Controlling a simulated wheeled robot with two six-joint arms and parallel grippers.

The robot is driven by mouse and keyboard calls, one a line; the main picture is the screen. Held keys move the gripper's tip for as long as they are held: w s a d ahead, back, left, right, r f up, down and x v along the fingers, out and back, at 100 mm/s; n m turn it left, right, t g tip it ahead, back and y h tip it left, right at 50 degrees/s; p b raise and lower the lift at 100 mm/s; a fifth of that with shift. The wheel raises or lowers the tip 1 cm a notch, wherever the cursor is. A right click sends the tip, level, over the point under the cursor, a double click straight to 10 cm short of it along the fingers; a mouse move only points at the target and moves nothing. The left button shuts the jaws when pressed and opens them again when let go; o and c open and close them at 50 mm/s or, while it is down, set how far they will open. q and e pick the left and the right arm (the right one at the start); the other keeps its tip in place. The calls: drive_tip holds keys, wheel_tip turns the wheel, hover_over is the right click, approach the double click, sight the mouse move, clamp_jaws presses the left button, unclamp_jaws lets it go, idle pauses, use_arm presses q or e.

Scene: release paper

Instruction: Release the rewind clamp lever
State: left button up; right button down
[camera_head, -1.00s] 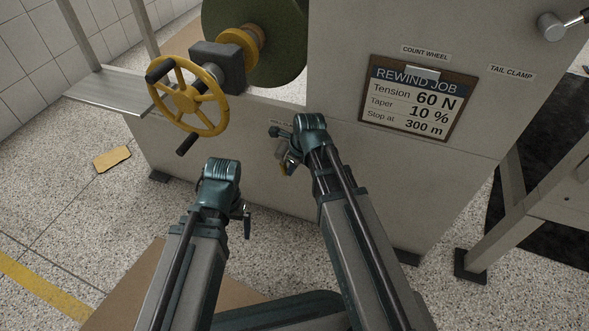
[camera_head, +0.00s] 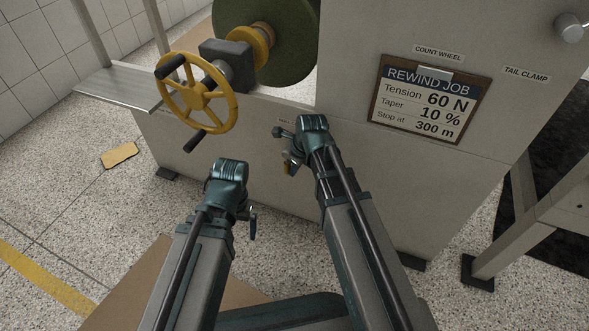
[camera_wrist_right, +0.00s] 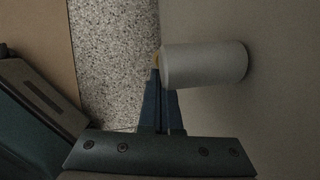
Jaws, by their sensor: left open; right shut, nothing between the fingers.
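A grey cylinder (camera_wrist_right: 205,64) juts from the machine's pale panel in the right wrist view. A small yellow tip (camera_wrist_right: 156,61) shows at its left end, and a bit of yellow (camera_head: 286,169) shows beside my right gripper in the head view. They may belong to the clamp lever; most of it is hidden by my gripper. My right gripper (camera_head: 291,162) is shut and empty. Its fingertips (camera_wrist_right: 157,78) are close beside the cylinder and yellow tip; I cannot tell whether they touch. My left gripper (camera_head: 252,226) is open, hanging low, away from the panel.
A yellow handwheel (camera_head: 197,92) and a dark green roll (camera_head: 290,45) are at the upper left. A metal shelf (camera_head: 118,88) sticks out left; frame legs stand right.

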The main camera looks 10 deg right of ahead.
idle(0.8)
drive_tip(key=s+d+r+p, duration=0.7)
drive_tip(key=s, duration=0.1)
drive_tip(key=shift+d, duration=0.4)
idle(0.3)
